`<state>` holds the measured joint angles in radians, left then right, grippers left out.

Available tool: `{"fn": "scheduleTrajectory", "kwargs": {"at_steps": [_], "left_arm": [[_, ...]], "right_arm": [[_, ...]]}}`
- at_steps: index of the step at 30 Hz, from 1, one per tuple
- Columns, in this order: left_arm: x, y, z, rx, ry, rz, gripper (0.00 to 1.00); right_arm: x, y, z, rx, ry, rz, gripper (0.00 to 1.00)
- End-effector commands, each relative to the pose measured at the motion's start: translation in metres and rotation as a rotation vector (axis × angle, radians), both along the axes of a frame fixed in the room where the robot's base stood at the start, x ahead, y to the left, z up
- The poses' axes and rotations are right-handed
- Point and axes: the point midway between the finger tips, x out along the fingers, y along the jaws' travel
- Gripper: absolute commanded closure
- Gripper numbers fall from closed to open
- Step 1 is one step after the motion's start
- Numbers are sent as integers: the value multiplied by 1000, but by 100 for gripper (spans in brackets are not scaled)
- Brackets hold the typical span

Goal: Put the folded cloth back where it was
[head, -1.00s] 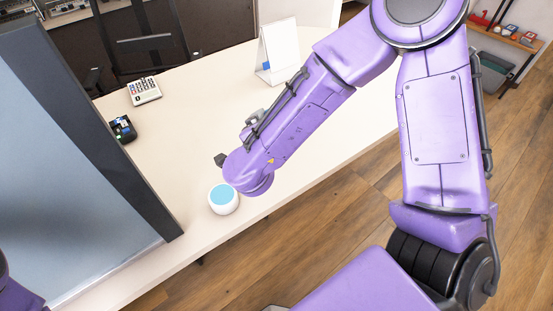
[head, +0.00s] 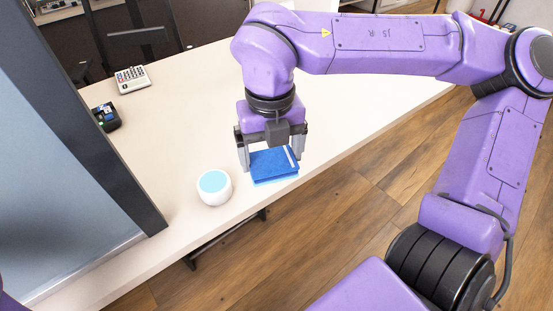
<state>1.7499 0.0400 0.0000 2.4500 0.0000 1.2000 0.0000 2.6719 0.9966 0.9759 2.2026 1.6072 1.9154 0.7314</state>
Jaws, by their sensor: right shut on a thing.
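The folded cloth (head: 268,162) is blue, with a white stripe near its right side and a lighter blue layer along its lower edge. My right gripper (head: 271,164) points down with one finger at each side of the cloth and is shut on it. The cloth is over the front edge of the table, right of a white round device. I cannot tell whether its underside touches the tabletop. My left gripper is not in view.
The white round device with a light blue top (head: 214,187) stands close left of the cloth on the pale table (head: 190,120). A dark-framed panel (head: 75,190) rises at left. A calculator (head: 132,79) and a small black device (head: 106,117) lie farther back.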

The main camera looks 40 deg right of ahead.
Motion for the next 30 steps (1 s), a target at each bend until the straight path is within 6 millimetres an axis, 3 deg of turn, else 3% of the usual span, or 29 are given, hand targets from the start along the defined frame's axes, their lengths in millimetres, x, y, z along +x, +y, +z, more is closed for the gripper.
{"fn": "scheduleTrajectory", "kwargs": {"at_steps": [9, 15, 23, 27, 30], "left_arm": [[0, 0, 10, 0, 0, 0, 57], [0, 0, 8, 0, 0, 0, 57], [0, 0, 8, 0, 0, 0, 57], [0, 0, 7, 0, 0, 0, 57], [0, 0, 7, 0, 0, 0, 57]], "right_arm": [[64, -49, -34, -1, 6, -4, 39], [88, -68, -74, -4, 4, 0, 39], [103, -79, -96, -4, 4, 1, 39], [102, -79, -122, -4, 5, 2, 39], [103, -79, -126, -3, 2, 2, 39]]}}
